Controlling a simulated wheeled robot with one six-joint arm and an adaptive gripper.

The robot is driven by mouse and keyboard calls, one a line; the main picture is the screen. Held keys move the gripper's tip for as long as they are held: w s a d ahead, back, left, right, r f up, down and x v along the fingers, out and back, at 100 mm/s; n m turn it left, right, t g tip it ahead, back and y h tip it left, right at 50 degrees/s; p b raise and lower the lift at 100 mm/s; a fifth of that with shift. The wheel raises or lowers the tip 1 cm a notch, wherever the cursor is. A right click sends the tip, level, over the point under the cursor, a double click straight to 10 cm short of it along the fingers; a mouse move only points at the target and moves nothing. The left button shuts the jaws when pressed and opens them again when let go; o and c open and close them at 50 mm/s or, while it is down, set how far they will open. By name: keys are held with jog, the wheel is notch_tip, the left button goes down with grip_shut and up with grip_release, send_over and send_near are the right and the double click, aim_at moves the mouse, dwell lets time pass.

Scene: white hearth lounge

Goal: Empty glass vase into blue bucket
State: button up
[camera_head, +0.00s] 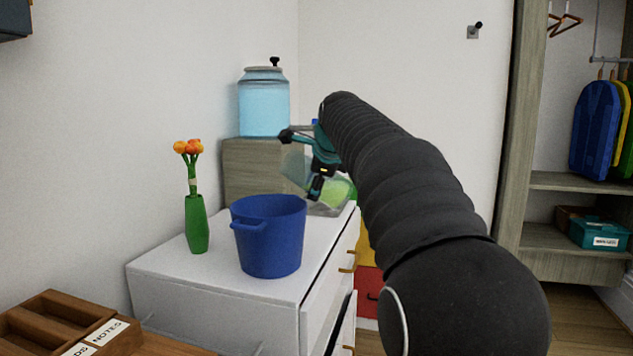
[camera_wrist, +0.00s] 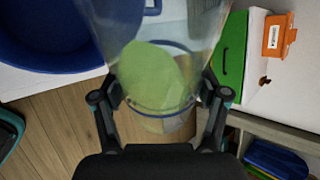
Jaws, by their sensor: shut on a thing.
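The glass vase (camera_head: 295,170) is clear and holds something green (camera_wrist: 150,75), perhaps liquid. My gripper (camera_head: 303,163) is shut on the vase, with one finger on each side of it in the wrist view (camera_wrist: 160,97). The vase is tilted and held above the white dresser, up and right of the blue bucket in the head view. The blue bucket (camera_head: 268,240) stands upright on the dresser; in the wrist view it shows at the upper left (camera_wrist: 50,40), beside the vase. I cannot see the bucket's bottom in the head view.
A green vase with orange flowers (camera_head: 196,225) stands left of the bucket on the white dresser (camera_head: 185,270). A blue-filled jar (camera_head: 264,105) sits on a wooden block (camera_head: 250,165) behind. A wooden tray (camera_head: 60,320) is at lower left. In the wrist view, an orange box (camera_wrist: 279,35) shows at upper right.

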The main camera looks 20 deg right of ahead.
jog(key=shift+s+d+n+h+b, duration=0.1)
jog(key=shift+n+h+b, duration=0.2)
jog(key=shift+h+b, duration=0.25)
jog(key=shift+s+f+h+b, duration=0.1)
jog(key=shift+f+h+b, duration=0.4)
jog(key=shift+f, duration=0.15)
jog(key=shift+f+n+b, duration=0.25)
jog(key=shift+n+b, duration=0.1)
jog(key=shift+n, duration=0.05)
jog(key=shift+s+a+r+h+p, duration=0.15)
jog(key=shift+r+h+p, duration=0.15)
jog(key=shift+r, duration=0.3)
jog(key=shift+s+a+r+h+p, duration=0.1)
jog(key=shift+r+h+p, duration=0.1)
jog(key=shift+r+h, duration=0.3)
jog(key=shift+s+a+r+n, duration=0.15)
jog(key=shift+r+n, duration=0.25)
jog(key=shift+r, duration=0.1)
jog(key=shift+s+a+h+b, duration=0.15)
jog(key=shift+a+h+b, duration=0.2)
jog(key=shift+a+b, duration=0.15)
